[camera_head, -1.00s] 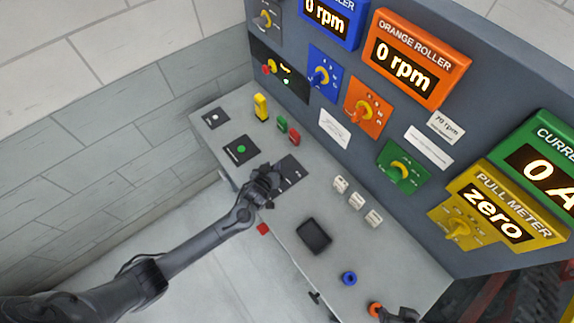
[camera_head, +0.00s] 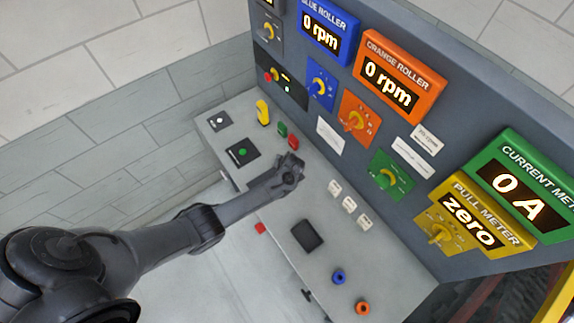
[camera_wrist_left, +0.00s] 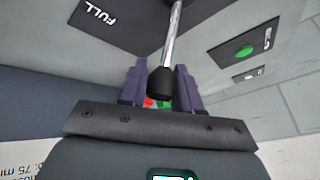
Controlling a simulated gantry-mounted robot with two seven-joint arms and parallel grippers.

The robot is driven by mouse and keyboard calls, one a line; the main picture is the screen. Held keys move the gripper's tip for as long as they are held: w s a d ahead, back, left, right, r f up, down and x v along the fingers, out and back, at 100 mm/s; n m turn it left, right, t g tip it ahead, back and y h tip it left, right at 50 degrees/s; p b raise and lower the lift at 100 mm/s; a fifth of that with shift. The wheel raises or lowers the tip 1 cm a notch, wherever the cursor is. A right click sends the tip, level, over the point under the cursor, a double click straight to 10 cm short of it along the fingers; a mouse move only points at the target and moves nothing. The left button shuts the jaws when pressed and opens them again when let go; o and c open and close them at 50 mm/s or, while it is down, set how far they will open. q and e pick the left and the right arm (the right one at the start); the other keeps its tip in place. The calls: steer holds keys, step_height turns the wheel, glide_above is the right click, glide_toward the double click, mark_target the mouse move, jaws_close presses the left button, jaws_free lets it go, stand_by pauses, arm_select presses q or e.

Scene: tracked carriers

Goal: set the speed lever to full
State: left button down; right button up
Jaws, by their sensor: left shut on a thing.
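The speed lever (camera_wrist_left: 172,38) is a shiny metal rod with a black knob (camera_wrist_left: 162,83), seen in the left wrist view. It rises from a black plate (camera_wrist_left: 120,22) lettered FULL near the left end. My left gripper (camera_wrist_left: 161,76) has its two purple-grey fingers on either side of the knob and is shut on it. In the head view my left gripper (camera_head: 291,172) is over the console and hides the lever and most of its plate. My right gripper is not in view.
The grey console (camera_head: 275,208) carries a yellow lever (camera_head: 262,112), a green-button plate (camera_head: 243,153), white switches (camera_head: 349,204) and a dark square pad (camera_head: 307,235). The upright panel behind holds dials and displays; the orange roller display (camera_head: 398,78) reads 0 rpm.

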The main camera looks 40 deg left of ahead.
arm_select(q)
steer(key=shift+w+f, duration=0.1)
steer(key=shift+f, duration=0.1)
stand_by(0.3)
steer(key=c, duration=0.9)
jaws_free()
steer(key=shift+d+r, duration=0.1)
steer(key=shift+r, duration=0.1)
steer(key=shift+r, duration=0.2)
steer(key=p+v, duration=0.2)
steer(key=v, duration=0.8)
steer(key=shift+d, duration=0.1)
